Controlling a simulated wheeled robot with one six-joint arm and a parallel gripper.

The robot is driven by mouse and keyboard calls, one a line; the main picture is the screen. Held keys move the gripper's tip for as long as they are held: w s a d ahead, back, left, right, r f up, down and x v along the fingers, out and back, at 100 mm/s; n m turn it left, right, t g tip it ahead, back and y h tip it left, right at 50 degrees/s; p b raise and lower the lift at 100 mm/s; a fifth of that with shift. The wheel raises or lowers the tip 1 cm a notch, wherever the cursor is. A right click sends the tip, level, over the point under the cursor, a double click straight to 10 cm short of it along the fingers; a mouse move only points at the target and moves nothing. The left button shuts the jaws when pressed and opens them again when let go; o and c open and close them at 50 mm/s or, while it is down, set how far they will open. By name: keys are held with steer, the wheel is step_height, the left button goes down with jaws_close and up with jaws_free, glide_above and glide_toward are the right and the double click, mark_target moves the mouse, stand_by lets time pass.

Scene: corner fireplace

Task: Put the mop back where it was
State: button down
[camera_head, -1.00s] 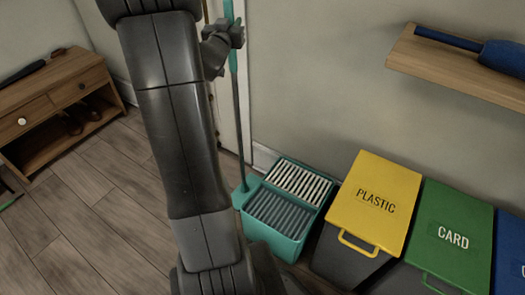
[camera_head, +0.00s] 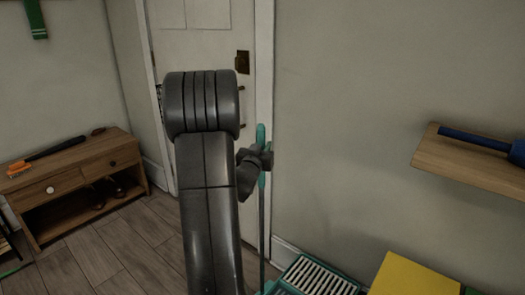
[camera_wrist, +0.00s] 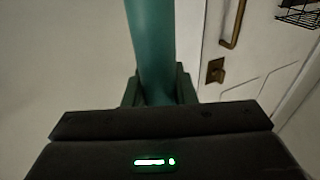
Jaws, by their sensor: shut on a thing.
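In the wrist view the teal handle (camera_wrist: 152,45) rises from between the fingers of my gripper (camera_wrist: 158,90). The shaft runs down to the left side of the teal bucket (camera_head: 288,287), which has a striped wringer. The bucket is cut off by the bottom edge, and the mop's lower end is out of view.
A yellow bin lid (camera_head: 415,278) lies right of the bucket. A wall shelf (camera_head: 470,165) bearing a blue object juts out at right. A white door (camera_head: 210,45) stands behind my arm. A wooden cabinet (camera_head: 80,175) is at left, with open floor before it.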

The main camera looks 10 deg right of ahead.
mark_target(260, 142)
steer(key=c, duration=1.2)
jaws_free()
steer(key=shift+f, duration=0.15)
steer(key=v, duration=1.2)
steer(key=x, duration=1.2)
step_height(260, 142, up, 3)
steer(key=shift+f+p, duration=0.1)
steer(key=shift+p, duration=0.3)
steer(key=shift+r, duration=0.6)
steer(key=shift+f, duration=0.15)
